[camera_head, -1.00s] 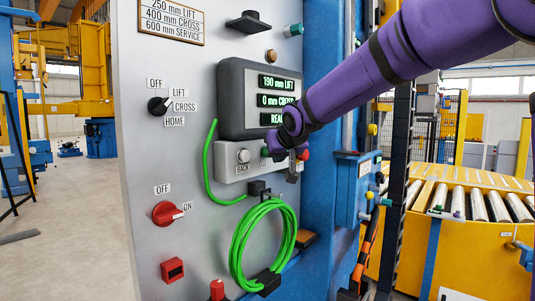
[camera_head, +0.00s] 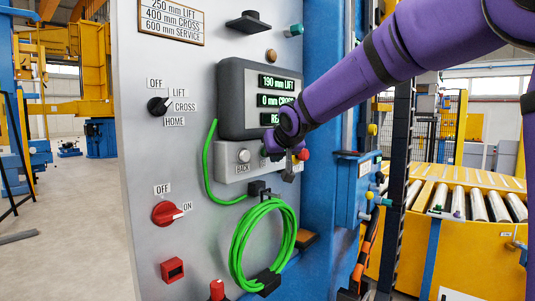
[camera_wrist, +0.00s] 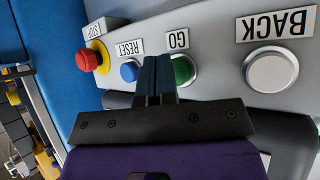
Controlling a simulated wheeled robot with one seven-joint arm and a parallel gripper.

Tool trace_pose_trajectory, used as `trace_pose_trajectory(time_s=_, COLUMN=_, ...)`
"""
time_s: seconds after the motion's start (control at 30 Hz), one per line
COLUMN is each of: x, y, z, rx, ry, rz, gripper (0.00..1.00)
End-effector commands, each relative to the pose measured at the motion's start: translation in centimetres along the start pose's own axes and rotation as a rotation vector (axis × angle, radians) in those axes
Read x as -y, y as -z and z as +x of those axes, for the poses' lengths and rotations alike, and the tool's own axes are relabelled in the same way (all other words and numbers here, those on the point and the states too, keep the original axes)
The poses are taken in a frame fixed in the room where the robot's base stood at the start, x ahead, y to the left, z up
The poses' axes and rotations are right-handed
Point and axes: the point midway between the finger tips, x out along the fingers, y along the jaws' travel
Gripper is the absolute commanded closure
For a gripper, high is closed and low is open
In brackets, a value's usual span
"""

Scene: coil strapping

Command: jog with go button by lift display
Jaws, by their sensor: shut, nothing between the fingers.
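The display (camera_head: 262,95) on the upright panel reads 190 mm LIFT and 0 mm CROSS. My wrist partly covers its third line. On the grey button box under it, the green GO button (camera_wrist: 184,70) shows in the wrist view between the blue RESET button (camera_wrist: 130,71) and the pale BACK button (camera_wrist: 271,70). My gripper (camera_wrist: 156,62) is shut and empty. Its fingertips lie in front of the box, overlapping the near side of the GO button and close to RESET. I cannot tell whether they touch. In the head view my purple wrist hides most of that spot.
A red stop button with a yellow collar (camera_wrist: 88,60) sits beyond RESET. A coiled green cable (camera_head: 262,245) hangs below the box. A black selector knob (camera_head: 159,106) and a red switch (camera_head: 165,213) are on the left of the panel. A roller conveyor (camera_head: 460,235) stands right.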

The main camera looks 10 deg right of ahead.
Motion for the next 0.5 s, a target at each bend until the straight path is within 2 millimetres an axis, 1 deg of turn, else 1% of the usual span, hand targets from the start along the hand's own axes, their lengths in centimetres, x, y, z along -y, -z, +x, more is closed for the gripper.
trace_pose_trajectory(time_s=0.5, x=0.26, y=0.24, z=0.40, rx=0.001, ry=0.000, rz=0.001, gripper=1.00)
